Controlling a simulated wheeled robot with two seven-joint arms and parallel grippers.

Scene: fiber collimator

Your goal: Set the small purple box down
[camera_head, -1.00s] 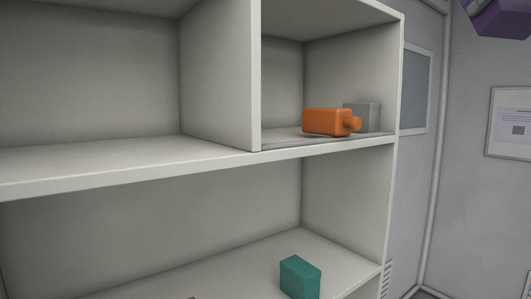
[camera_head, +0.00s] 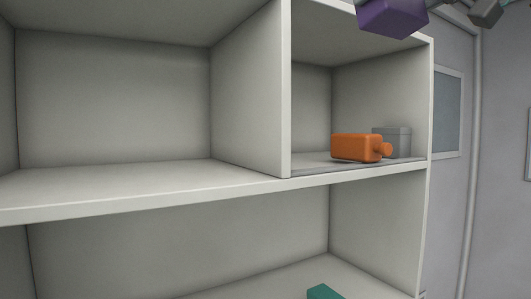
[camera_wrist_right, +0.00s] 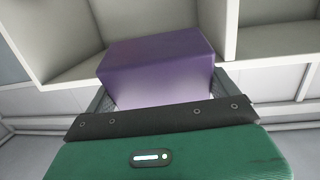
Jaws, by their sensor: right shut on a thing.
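The small purple box (camera_head: 393,17) is at the top edge of the head view, in front of the upper right part of the shelf unit. In the right wrist view the purple box (camera_wrist_right: 158,66) fills the space between the fingers of my right gripper (camera_wrist_right: 160,92). That gripper is shut on it and holds it in the air, with shelf compartments beyond. Only a small dark part of the right gripper shows at the top of the head view. My left gripper is not in view.
An orange bottle (camera_head: 355,148) lies on its side in the upper right compartment, with a grey box (camera_head: 398,141) behind it. A teal box (camera_head: 323,292) sits on the lower shelf (camera_head: 262,281). The upper left compartment (camera_head: 120,175) shows clear floor.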

